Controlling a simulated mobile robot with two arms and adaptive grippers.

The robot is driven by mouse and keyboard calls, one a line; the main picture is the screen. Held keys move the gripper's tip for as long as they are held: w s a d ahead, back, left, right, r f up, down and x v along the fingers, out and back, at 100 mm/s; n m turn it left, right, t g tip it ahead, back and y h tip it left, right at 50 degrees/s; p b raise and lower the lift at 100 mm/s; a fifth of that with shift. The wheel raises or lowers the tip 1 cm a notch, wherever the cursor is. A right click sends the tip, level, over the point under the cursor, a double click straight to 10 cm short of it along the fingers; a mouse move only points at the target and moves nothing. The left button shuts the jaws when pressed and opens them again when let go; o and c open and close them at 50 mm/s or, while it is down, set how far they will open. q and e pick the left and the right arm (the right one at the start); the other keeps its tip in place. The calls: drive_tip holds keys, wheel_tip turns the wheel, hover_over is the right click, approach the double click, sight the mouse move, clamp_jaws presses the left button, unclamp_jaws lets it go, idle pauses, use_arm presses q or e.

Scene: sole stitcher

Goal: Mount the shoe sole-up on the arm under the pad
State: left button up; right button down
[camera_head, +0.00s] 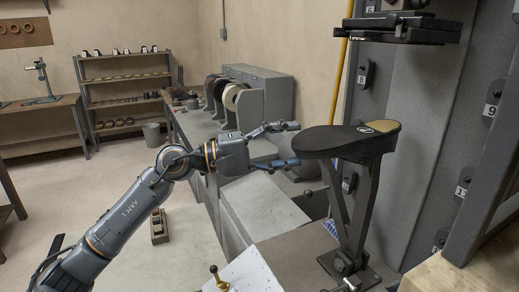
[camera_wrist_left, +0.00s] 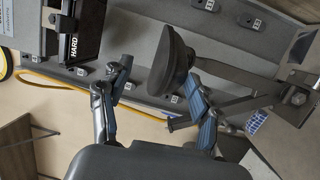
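The dark shoe (camera_head: 335,142) rests on top of the upright metal arm (camera_head: 362,205), its flat face up with a round mark and a tan patch at the right end. It also shows in the left wrist view (camera_wrist_left: 174,65). The black pad (camera_head: 400,30) hangs above it with a clear gap; a block marked HARD (camera_wrist_left: 74,45) shows in the wrist view. My left gripper (camera_head: 294,145) is open and empty, just left of the shoe's left end, fingers pointing toward it. They look apart from the shoe. My right gripper is not in view.
A grey bench with grinding wheels (camera_head: 232,95) stands behind my left arm. A grey panel with numbered hooks (camera_head: 364,75) and a yellow hose (camera_head: 339,85) stand behind the arm. Open floor lies at left.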

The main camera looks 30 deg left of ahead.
use_arm(q)
drive_tip(key=v, duration=0.9)
